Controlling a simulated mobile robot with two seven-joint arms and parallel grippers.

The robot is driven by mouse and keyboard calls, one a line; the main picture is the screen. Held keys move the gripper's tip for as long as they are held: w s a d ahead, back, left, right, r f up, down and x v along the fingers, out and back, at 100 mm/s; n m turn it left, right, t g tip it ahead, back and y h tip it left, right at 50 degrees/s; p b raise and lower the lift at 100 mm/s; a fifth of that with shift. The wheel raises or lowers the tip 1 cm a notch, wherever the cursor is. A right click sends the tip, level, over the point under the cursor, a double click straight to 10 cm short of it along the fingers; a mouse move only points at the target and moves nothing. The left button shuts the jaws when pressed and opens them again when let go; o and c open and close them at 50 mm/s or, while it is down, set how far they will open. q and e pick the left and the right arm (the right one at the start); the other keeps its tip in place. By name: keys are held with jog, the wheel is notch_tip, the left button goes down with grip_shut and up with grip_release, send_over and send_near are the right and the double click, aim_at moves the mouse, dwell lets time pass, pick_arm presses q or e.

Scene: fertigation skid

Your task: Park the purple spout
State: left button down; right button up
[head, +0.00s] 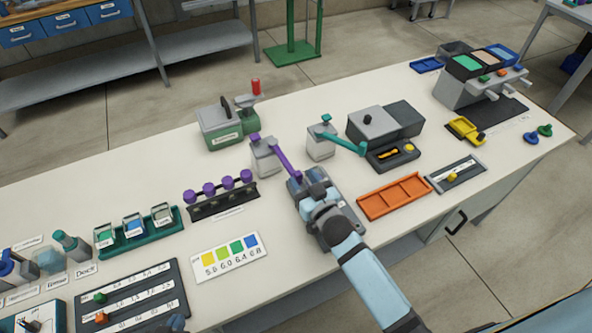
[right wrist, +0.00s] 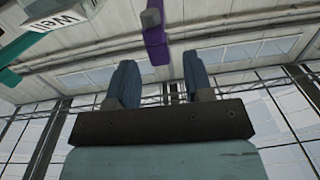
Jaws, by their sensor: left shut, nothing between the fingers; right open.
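The purple spout (head: 284,160) is a slim arm. It runs from the top of a grey post (head: 266,158) down and right toward my right gripper. In the right wrist view the purple spout (right wrist: 156,42) shows above and between the fingertips, with a grey end block. My right gripper (head: 308,185) is open at the spout's outer end; its fingers (right wrist: 160,82) show apart with nothing clearly between them. Whether they touch the spout I cannot tell. My left gripper (head: 174,324) shows only partly at the bottom edge, shut and empty, far from the spout.
A teal spout (head: 344,140) on a second grey post stands just right of the purple one. A green unit (head: 220,128) stands behind, a purple-knobbed rack (head: 222,204) to the left, an orange tray (head: 394,197) to the right. Bare table lies behind the rack.

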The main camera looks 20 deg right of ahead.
jog(key=s+d, duration=0.1)
jog(key=s, duration=0.7)
jog(key=shift+s+d+b, duration=0.35)
jog(key=shift+b, duration=0.05)
